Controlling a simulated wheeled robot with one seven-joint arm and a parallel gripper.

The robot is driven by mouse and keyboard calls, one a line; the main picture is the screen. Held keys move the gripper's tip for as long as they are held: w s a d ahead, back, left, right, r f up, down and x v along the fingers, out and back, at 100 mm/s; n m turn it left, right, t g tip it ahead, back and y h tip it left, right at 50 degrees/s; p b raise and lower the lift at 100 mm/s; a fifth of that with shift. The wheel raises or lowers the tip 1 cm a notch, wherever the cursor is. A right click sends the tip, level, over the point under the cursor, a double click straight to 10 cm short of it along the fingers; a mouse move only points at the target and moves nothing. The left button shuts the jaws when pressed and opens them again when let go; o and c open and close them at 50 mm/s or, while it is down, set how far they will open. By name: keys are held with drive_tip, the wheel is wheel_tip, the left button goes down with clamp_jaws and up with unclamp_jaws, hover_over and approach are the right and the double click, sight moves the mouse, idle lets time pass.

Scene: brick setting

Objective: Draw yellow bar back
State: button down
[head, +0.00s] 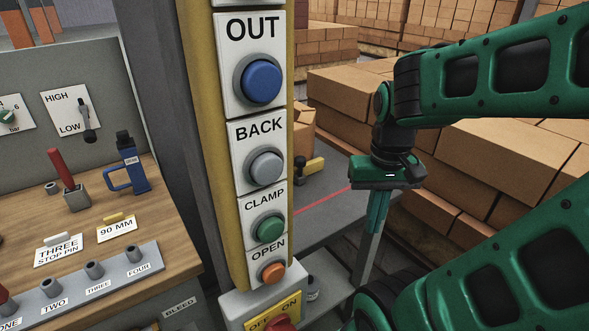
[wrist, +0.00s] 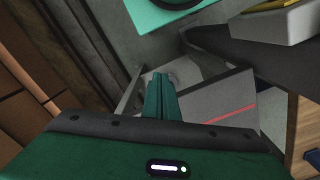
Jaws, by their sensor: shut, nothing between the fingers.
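A short yellow bar (head: 315,165) lies beside a black knob (head: 300,162) on the grey worktop (head: 325,190), behind the button post and partly hidden by it. I cannot make this bar out in the wrist view. My gripper (head: 373,230) points down to the right of the worktop, apart from the bar. Its fingers are together and empty, and they also show shut in the wrist view (wrist: 161,80). The post carries a blue OUT button (head: 261,81), a grey BACK button (head: 265,167), a green CLAMP button (head: 269,229) and an orange OPEN button (head: 272,272).
An OFF/ON box (head: 262,306) with a red knob sits at the post's foot. A wooden bench (head: 180,255) with labelled pins and a blue tool (head: 130,170) stands left. Stacked bricks (head: 480,165) fill the right. A red line crosses the worktop.

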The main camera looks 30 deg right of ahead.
drive_tip(key=c, duration=2.3)
unclamp_jaws()
drive_tip(key=o, duration=0.9)
drive_tip(key=shift+w+d+r, duration=0.15)
drive_tip(key=shift+r, duration=0.35)
drive_tip(key=shift+w+d+r, duration=0.1)
drive_tip(key=shift+w+r, duration=0.05)
drive_tip(key=shift+r, duration=0.3)
drive_tip(key=n, duration=0.3)
approach(300, 157)
drive_tip(key=f, duration=0.9)
drive_tip(key=shift+s+a+f, duration=0.1)
drive_tip(key=shift+s+f, duration=0.15)
drive_tip(key=shift+f, duration=0.05)
